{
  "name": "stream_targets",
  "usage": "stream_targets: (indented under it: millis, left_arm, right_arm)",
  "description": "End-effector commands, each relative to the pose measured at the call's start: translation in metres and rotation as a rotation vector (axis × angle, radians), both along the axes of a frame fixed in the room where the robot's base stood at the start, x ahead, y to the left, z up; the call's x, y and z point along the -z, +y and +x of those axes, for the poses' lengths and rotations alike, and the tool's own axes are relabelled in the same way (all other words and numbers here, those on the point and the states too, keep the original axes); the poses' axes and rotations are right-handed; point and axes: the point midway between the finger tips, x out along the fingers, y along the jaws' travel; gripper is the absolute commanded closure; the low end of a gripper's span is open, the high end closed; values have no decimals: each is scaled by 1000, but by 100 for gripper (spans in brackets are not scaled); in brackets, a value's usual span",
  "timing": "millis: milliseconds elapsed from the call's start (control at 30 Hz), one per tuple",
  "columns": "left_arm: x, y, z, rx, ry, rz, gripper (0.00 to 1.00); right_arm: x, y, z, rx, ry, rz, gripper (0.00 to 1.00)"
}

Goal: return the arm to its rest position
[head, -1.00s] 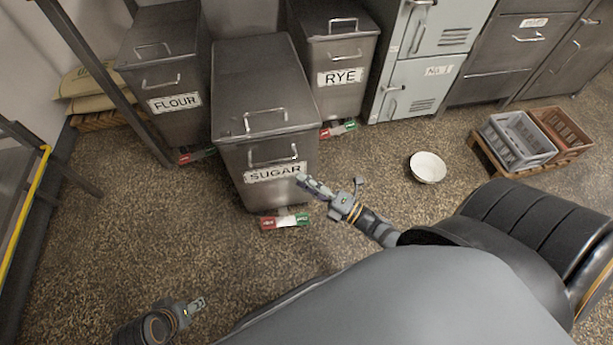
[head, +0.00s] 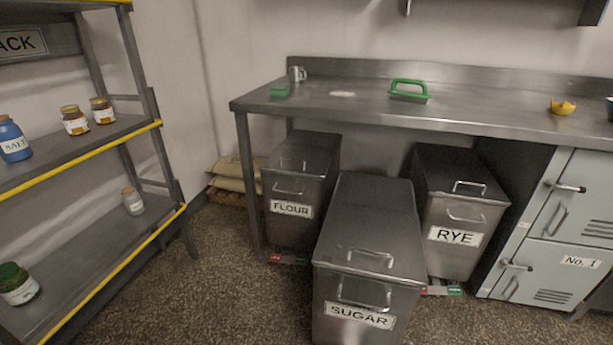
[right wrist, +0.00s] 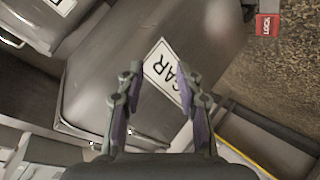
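Neither gripper shows in the head view now. In the right wrist view my right gripper (right wrist: 158,100) is open, its two fingers apart with nothing between them. Beyond the fingers is the front of the sugar bin (right wrist: 205,55), with part of its label showing. In the head view the same steel sugar bin (head: 370,225) stands on the floor, pulled forward of the flour bin (head: 300,170) and the rye bin (head: 455,185). Its lid is shut. My left gripper is out of view.
A steel worktable (head: 460,108) stands behind the bins, with a green-handled tool (head: 408,90) on top. A shelf rack (head: 90,155) with jars is at the left. Pale lockers (head: 560,225) are at the right. Speckled floor (head: 225,275) is clear between rack and bins.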

Motion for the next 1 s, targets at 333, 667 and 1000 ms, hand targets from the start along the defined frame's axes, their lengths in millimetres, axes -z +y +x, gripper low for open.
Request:
stream_targets:
  millis: [333, 667, 1000]
  left_arm:
    - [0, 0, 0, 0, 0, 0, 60]
    - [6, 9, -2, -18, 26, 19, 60]
    - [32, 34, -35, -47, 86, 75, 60]
  right_arm:
    - [26, 31, -87, 396, 510, 433, 64]
    - [28, 43, -130, 561, 726, 535, 64]
    - [55, 17, -162, 624, 756, 477, 64]
